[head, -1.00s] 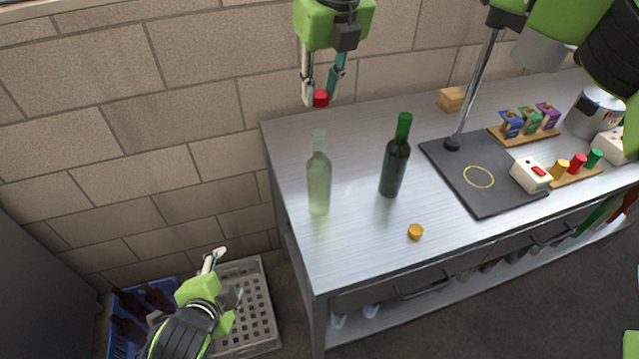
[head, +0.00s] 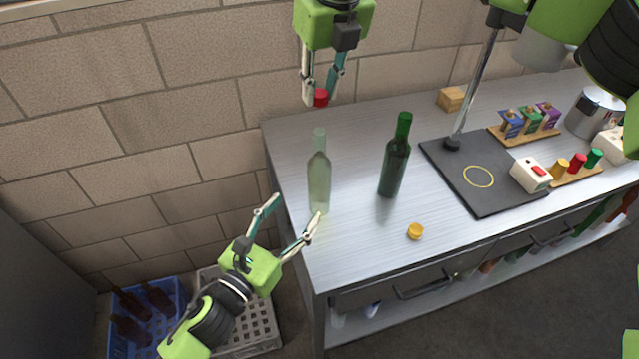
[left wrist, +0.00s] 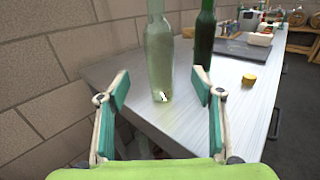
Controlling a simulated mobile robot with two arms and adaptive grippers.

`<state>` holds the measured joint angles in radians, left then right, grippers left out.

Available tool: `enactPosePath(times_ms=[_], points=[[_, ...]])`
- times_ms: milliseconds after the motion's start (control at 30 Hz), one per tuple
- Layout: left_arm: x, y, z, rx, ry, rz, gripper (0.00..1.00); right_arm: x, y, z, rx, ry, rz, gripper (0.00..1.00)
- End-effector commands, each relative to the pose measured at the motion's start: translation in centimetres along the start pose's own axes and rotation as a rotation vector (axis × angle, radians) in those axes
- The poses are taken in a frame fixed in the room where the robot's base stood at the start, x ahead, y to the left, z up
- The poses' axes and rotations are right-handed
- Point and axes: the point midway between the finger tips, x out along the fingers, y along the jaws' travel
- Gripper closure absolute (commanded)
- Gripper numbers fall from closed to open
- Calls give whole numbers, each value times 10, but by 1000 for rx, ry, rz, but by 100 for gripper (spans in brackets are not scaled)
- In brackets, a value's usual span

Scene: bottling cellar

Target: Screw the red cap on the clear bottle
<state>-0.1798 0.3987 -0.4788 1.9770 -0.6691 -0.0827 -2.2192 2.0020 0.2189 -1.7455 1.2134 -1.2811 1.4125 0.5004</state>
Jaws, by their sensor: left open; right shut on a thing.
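The clear bottle (head: 319,180) stands upright and uncapped near the left end of the metal table. It also shows in the left wrist view (left wrist: 159,60), ahead of and between the open fingers. My left gripper (head: 292,215) is open and empty at the table's left edge, just short of the bottle; it also shows in the left wrist view (left wrist: 160,85). My right gripper (head: 321,88) is shut on the red cap (head: 320,98) and holds it in the air above the clear bottle's mouth, apart from it.
A dark green bottle (head: 396,165) stands right of the clear one. A yellow cap (head: 416,231) lies near the front edge. A black mat (head: 485,200) with a metal post is farther right. Blue (head: 172,318) and grey (head: 262,322) crates sit on the floor at left.

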Motion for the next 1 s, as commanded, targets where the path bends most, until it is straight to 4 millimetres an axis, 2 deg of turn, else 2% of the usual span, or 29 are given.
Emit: enactPosePath(times_ms=[267,367,700,800,1000], points=[[9,1,0,-3,0,2,40,0,0,0,0,0,0,82],[23,1,1,-3,-2,3,40,0,0,0,0,0,0,82],[87,1,1,-6,-1,3,40,0,0,0,0,0,0,82],[102,1,0,-5,0,3,40,0,0,0,0,0,0,82],[118,0,0,-5,0,2,40,0,0,0,0,0,0,82]])
